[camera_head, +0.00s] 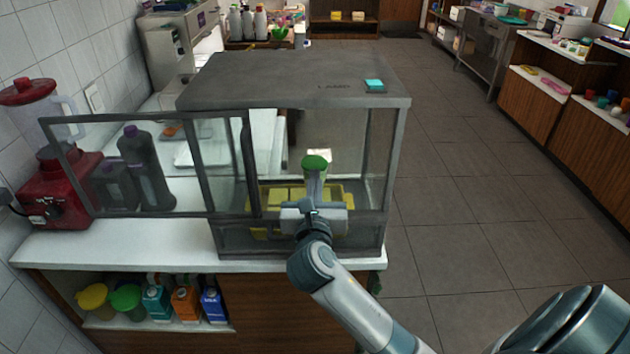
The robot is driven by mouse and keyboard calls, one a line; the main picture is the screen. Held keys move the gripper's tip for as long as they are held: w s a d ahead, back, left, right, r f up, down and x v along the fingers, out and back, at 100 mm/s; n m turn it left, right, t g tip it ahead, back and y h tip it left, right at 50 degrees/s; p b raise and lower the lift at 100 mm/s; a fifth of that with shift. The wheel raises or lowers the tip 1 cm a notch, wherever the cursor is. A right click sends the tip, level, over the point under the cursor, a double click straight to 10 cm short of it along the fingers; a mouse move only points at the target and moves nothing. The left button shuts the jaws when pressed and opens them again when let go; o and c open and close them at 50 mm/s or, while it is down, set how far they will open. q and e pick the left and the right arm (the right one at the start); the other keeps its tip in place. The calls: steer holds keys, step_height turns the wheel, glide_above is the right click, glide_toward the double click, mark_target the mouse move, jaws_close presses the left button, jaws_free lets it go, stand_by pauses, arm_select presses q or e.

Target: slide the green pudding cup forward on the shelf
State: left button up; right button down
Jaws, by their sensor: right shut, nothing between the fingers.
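A small green-topped item (315,161), which looks like the green pudding cup, shows inside the glass case just beyond the fingertips of my right gripper (314,180). Its lower part is hidden behind the fingers. My right gripper is shut with nothing between its fingers, and its arm reaches in from the lower right through the case's open front. I cannot tell whether the fingertips touch the green item. A yellow tray (263,200) lies in the case below and around the gripper. My left gripper is not in view.
The grey-topped case (290,78) has a glass door panel (170,165) on the left. A red blender (50,165) stands on the white counter (120,246). Cartons and tubs, including a green one (127,299), sit on the shelf below. The floor at right is clear.

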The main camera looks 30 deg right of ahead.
mark_target(316, 156)
steer(key=p+x, duration=0.5)
steer(key=x, duration=0.7)
steer(key=shift+d, duration=0.1)
steer(key=shift+w+d, duration=0.1)
steer(key=shift+w, duration=0.1)
